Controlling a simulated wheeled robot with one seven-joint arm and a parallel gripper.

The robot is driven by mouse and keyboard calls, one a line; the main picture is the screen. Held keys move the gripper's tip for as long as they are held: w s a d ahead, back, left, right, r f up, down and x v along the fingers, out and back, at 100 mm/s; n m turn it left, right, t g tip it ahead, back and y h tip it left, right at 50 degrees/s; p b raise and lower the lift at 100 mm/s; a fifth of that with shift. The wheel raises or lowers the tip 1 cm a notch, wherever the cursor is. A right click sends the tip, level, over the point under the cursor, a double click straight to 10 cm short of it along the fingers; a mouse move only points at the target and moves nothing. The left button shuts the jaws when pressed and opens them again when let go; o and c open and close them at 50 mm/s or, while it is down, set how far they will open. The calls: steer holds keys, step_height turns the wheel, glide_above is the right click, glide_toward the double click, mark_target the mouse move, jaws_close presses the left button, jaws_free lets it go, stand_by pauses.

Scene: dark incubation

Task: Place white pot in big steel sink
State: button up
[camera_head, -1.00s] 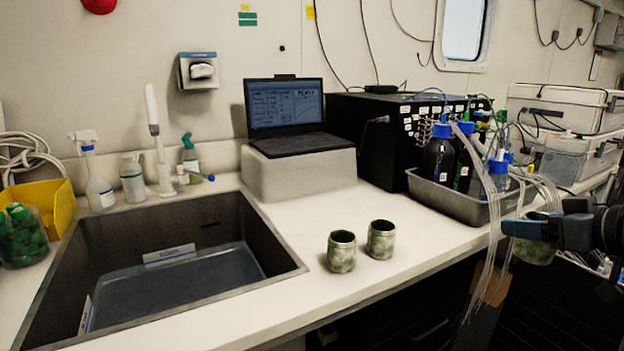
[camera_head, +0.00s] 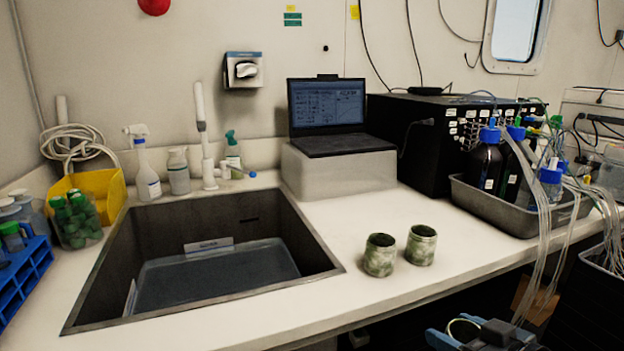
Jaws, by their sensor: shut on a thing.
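The big steel sink (camera_head: 165,222) is set into the white counter at left. It is a dark rectangular basin with a shallow dark layer and a small label inside. My gripper (camera_head: 462,336) is at the bottom edge, right of centre, in front of the counter and well right of the sink. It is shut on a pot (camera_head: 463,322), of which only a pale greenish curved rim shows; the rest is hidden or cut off. Two mottled white-and-green pots, one at left (camera_head: 379,256) and one at right (camera_head: 421,246), stand upright on the counter right of the sink.
A laptop (camera_head: 327,110) sits on a white block (camera_head: 330,172) behind. A steel tray (camera_head: 515,217) of bottles stands at right, with tubes hanging over the edge. Spray bottles line the sink's back. A blue rack (camera_head: 25,275) is at left. The counter front is clear.

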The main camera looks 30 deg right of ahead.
steer(key=w+a+f+n+y, duration=0.1)
steer(key=w+a+f, duration=0.5)
steer(key=a+f, duration=0.4)
steer(key=w+a+f+n+y, duration=0.1)
steer(key=w+a+f, duration=0.5)
steer(key=a+f, duration=0.4)
steer(key=shift+a+f+y, duration=0.15)
steer(key=shift+a+y, duration=0.15)
steer(key=shift+a, duration=0.65)
steer(key=shift+a, duration=0.15)
